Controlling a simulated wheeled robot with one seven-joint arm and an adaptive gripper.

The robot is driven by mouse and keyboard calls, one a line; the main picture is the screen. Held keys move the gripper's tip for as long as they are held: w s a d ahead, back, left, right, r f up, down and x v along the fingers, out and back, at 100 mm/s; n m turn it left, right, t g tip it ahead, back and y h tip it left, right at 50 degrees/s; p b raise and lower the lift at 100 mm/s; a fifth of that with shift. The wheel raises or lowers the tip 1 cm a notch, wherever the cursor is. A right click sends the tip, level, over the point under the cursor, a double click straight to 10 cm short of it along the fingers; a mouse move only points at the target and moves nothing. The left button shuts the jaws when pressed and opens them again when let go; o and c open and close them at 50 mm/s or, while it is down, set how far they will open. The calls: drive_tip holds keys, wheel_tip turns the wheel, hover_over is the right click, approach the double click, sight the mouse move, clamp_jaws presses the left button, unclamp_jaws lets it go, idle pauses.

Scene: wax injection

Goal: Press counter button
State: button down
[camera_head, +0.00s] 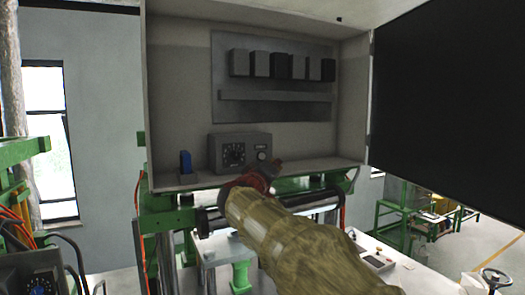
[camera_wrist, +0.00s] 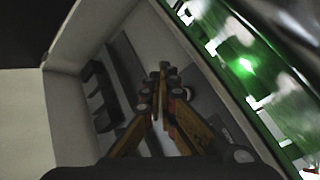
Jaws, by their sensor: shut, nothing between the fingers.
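A grey counter box (camera_head: 232,153) with a round black dial (camera_head: 234,154) on its left and a small round button (camera_head: 262,155) on its right stands on the floor of an open grey cabinet.
The grey cabinet (camera_head: 175,90) has side walls and a front lip around the box. Several dark modules (camera_head: 282,66) line the back panel. A large black door panel (camera_head: 450,90) stands at right. A green frame (camera_head: 160,222) lies below.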

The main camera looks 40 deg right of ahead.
sight(262, 156)
drive_tip(key=shift+w+d, duration=0.2)
drive_tip(key=shift+w, duration=0.6)
drive_tip(key=shift+w+d, duration=0.2)
drive_tip(key=shift+w, duration=0.55)
drive_tip(key=shift+w+d, duration=0.2)
drive_tip(key=shift+w, duration=0.6)
drive_tip(key=shift+w, duration=0.15)
drive_tip(key=shift+w+d+b, duration=0.1)
drive_tip(key=shift+w+b, duration=0.15)
drive_tip(key=shift+b, duration=0.05)
drive_tip(key=shift+w+b, duration=0.3)
drive_tip(key=shift+w, duration=0.1)
idle(0.3)
drive_tip(key=shift+s, duration=0.1)
idle(0.3)
drive_tip(key=shift+s+b, duration=0.7)
drive_tip(key=shift+b, duration=0.2)
